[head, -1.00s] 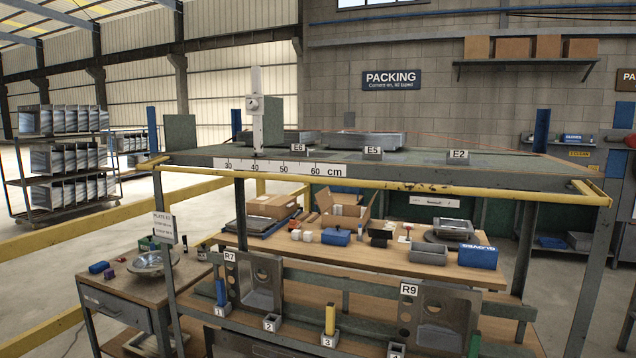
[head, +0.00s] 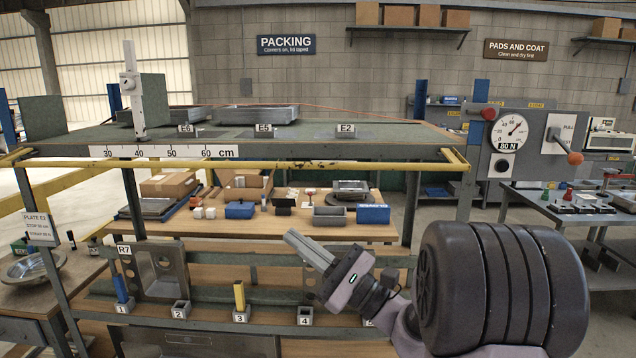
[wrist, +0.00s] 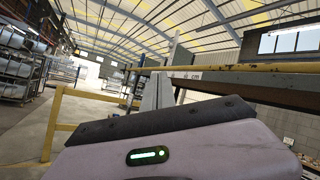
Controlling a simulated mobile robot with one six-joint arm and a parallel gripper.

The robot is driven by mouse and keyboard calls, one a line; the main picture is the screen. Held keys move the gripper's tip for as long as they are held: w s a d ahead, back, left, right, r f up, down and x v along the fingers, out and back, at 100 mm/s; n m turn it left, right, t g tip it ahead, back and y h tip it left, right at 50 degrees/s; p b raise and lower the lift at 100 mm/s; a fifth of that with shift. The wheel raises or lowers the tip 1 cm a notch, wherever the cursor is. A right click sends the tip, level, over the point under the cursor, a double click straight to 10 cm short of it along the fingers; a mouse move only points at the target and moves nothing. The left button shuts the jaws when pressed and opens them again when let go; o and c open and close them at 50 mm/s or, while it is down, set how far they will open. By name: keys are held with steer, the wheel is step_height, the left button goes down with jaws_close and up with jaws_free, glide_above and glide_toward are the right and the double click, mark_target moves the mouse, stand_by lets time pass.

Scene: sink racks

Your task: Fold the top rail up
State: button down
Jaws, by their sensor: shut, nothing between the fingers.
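The top rail (head: 300,165) is a yellow bar along the front of the rack's top shelf (head: 300,146). It lies low, just under the shelf edge, and joins short yellow end pieces at both ends. A dark worn patch shows near its middle. My gripper (head: 290,237) is shut and empty. In the head view it appears below the rail, pointing up and left, apart from it. In the wrist view the fingers (wrist: 158,92) point up beside a yellow bar (wrist: 255,68), which seems to be the same rail. The exact gap to the rail cannot be told.
A white upright stop (head: 132,90) stands on the shelf by a centimetre scale (head: 165,151). Sink parts lie behind labels E6, E5 and E2. Below are a sink panel (head: 165,268) and numbered holders. A force gauge (head: 509,133) and PULL lever (head: 567,148) stand at right.

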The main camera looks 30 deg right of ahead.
steer(key=s+d+f+m+t+h+p, duration=0.1)
steer(key=s+d+f+m+t+h, duration=0.15)
steer(key=d+m+h, duration=1)
steer(key=s+d+f+m+t+h+p, duration=0.1)
steer(key=s+d+f+m+h, duration=0.2)
steer(key=d+m+h, duration=0.85)
steer(key=w+d+r+n+h+p, duration=0.3)
steer(key=w+d+r+n+p, duration=0.1)
steer(key=d+r, duration=0.5)
steer(key=shift+w+r+n+p, duration=0.4)
steer(key=shift+w+r+p, duration=0.1)
steer(key=shift+w+r, duration=0.4)
steer(key=shift+r+p, duration=0.1)
steer(key=shift+p, duration=0.2)
steer(key=p, duration=0.1)
steer(key=r+p, duration=0.1)
steer(key=shift+s+a+p, duration=0.1)
steer(key=shift+s+p, duration=0.1)
steer(key=shift+p, duration=0.15)
steer(key=shift+r+g+y+p, duration=0.1)
steer(key=shift+g+y+p, duration=0.15)
steer(key=shift+y+p, duration=0.05)
